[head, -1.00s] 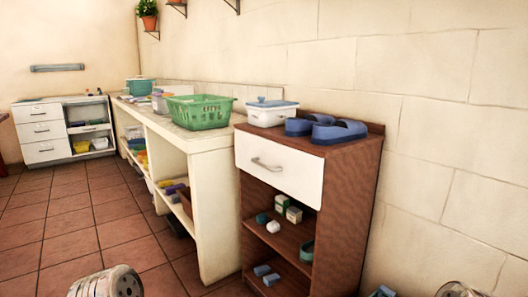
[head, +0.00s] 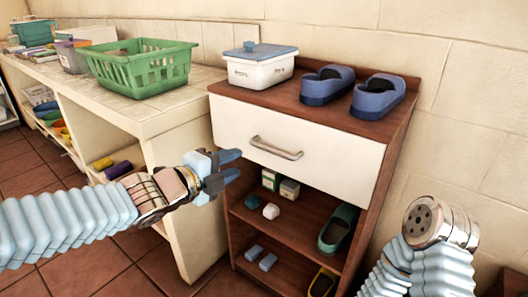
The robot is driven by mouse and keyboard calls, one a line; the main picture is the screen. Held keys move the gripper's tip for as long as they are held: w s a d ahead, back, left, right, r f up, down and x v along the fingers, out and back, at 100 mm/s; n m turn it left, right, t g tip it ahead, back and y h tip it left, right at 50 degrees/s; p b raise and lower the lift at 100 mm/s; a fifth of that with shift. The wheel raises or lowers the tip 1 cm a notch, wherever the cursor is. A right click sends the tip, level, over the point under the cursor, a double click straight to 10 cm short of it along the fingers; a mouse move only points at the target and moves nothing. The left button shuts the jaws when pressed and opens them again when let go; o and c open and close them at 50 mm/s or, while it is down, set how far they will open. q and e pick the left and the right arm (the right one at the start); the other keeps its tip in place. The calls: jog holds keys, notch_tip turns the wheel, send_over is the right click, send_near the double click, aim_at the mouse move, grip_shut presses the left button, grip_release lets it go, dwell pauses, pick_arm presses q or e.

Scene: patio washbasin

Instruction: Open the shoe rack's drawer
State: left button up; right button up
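The shoe rack (head: 222,203) is a brown wooden cabinet against the wall, with a white drawer (head: 340,165) at its top. The drawer front looks flush with the rack, so it appears closed. A metal bar handle (head: 277,148) sits on the drawer front. My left gripper (head: 230,168) is in front of the drawer's left part, left of the handle and apart from it. Its blue fingers look spread with nothing between them. My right arm (head: 430,225) shows at the lower right; its gripper is not seen.
Blue clogs (head: 378,97) and a lidded white box (head: 260,66) stand on the rack. Open shelves below hold small boxes, a green shoe (head: 338,229) and blue blocks. A counter with a green basket (head: 142,68) adjoins on the left. A wall stands behind.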

aim_at(268, 150)
pick_arm(q)
jog(key=b+x, duration=0.4)
jog(key=x, duration=0.8)
jog(key=shift+w+d+f+b, duration=0.15)
jog(key=shift+w+d+b, duration=0.1)
jog(key=shift+b, duration=0.1)
jog(key=shift+c, duration=0.2)
grip_shut()
